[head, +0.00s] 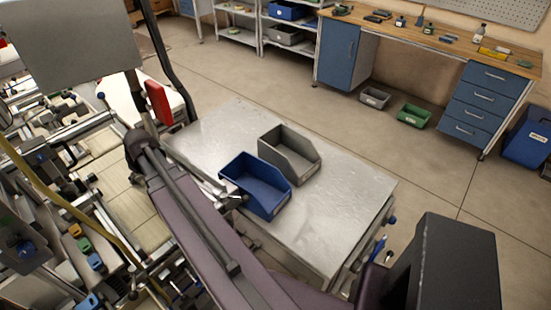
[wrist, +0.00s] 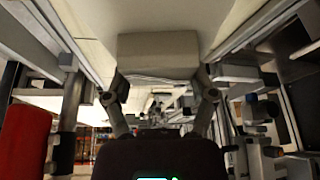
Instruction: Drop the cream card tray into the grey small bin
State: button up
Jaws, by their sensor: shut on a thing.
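In the wrist view my gripper (wrist: 161,88) is shut on the cream card tray (wrist: 158,55), with one finger at each side of its lower part. The tray shows as a plain pale block, and its far side is hidden. In the head view I cannot make out the gripper or the tray clearly among my arm and the machinery at the left. The grey small bin (head: 296,146) stands on the metal-topped cabinet (head: 335,205), with its open top showing and no contents that I can see.
A blue bin (head: 262,176) stands right beside the grey bin, nearer my arm. The cabinet top is clear to the right. Machinery (head: 70,150) crowds the left, with a red block (head: 158,102). Another grey bin (head: 374,97) and a green bin (head: 413,115) are on the floor behind.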

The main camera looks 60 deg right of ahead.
notch_tip(320, 180, up, 5)
jog(key=p, duration=0.4)
jog(key=shift+r, duration=0.15)
jog(key=shift+d, duration=0.1)
